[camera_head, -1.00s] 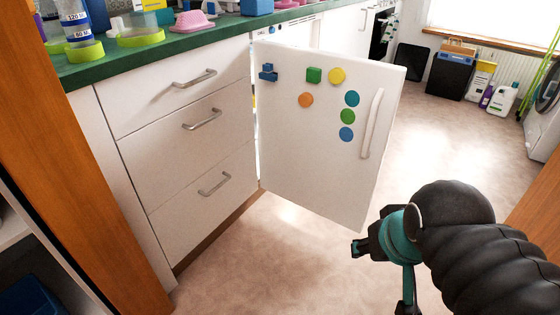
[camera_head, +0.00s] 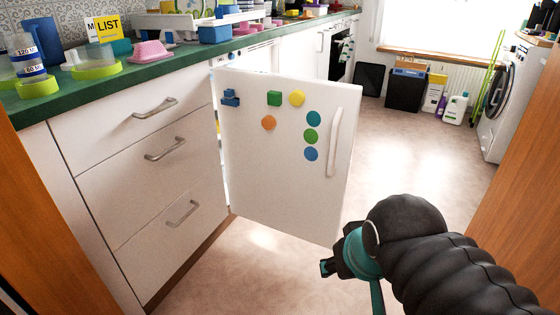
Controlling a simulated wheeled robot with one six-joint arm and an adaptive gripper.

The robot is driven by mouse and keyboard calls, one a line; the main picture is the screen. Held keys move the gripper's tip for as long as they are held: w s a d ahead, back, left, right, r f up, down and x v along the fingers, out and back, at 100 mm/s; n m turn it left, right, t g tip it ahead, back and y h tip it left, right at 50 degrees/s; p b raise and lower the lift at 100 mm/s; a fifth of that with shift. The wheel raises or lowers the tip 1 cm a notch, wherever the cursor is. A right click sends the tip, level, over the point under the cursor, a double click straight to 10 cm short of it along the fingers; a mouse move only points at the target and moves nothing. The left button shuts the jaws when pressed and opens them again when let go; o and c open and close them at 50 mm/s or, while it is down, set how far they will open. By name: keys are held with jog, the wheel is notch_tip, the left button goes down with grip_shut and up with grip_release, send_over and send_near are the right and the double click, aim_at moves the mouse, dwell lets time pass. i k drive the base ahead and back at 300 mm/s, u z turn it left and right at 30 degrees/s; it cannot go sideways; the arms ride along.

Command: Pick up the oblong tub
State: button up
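I cannot tell for sure which thing is the oblong tub. On the green counter stand a blue tub (camera_head: 215,34) and a pink tub-like piece (camera_head: 150,51), both small in the view. My gripper (camera_head: 328,267) is at the lower right, low in front of the open white door and far from the counter. It is partly hidden behind my arm, and its fingers do not show clearly. I see nothing held in it.
The white cabinet door (camera_head: 265,160) stands open into the aisle, with coloured magnets and a handle. Drawers (camera_head: 150,150) are at left. Wooden frames edge both sides. Bottles (camera_head: 455,108), a dark bin (camera_head: 405,90) and a washing machine (camera_head: 505,90) stand farther back. The floor between is clear.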

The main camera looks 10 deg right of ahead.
aim_at(216, 33)
jog(key=z, duration=1.15)
jog(key=i, duration=4.55)
jog(key=u, duration=3.9)
